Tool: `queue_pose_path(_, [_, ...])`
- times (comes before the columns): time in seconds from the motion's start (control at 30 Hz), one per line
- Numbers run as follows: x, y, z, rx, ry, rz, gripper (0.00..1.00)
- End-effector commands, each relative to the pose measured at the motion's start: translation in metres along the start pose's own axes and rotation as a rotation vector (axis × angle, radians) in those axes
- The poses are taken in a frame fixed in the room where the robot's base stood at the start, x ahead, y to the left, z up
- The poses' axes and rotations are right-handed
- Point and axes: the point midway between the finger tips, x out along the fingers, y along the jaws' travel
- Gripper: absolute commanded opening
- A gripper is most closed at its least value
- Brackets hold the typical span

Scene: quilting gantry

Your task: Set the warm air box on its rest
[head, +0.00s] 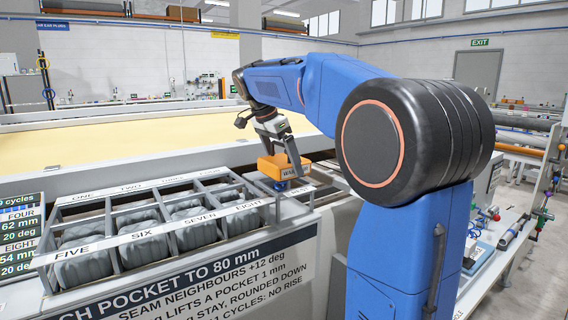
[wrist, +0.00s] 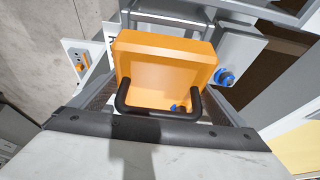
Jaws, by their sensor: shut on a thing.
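The warm air box (head: 272,166) is a small orange box with a dark handle and a partly readable label starting "WA". My gripper (head: 282,145) is above it in the head view, shut on its handle. In the wrist view the orange box (wrist: 165,65) fills the middle, with its black handle (wrist: 160,112) at the near side. Directly below the box in the head view is a grey ledge with a label, at the right end of the pocket rack. I cannot tell whether the box touches it or which part is its rest.
A grey rack (head: 150,232) of numbered pockets holds several grey padded pieces, left of the box. A yellow quilting bed (head: 120,135) lies behind. A blue knob (wrist: 225,77) is close to the box's right side in the wrist view. A bench with fittings is at right.

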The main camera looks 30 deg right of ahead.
Motion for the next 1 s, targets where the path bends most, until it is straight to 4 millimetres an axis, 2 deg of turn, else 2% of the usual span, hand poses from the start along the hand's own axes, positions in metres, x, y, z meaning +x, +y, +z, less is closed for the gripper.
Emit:
queue_pose_path(0.9, [0.015,0.0,0.006,0.0,0.0,-0.001,0.56])
queue_pose_path(0.93, [0.015,0.0,0.006,-0.001,0.0,-0.001,1.0])
queue_pose_path(1.0, [0.015,0.0,0.006,0.0,0.0,0.0,1.0])
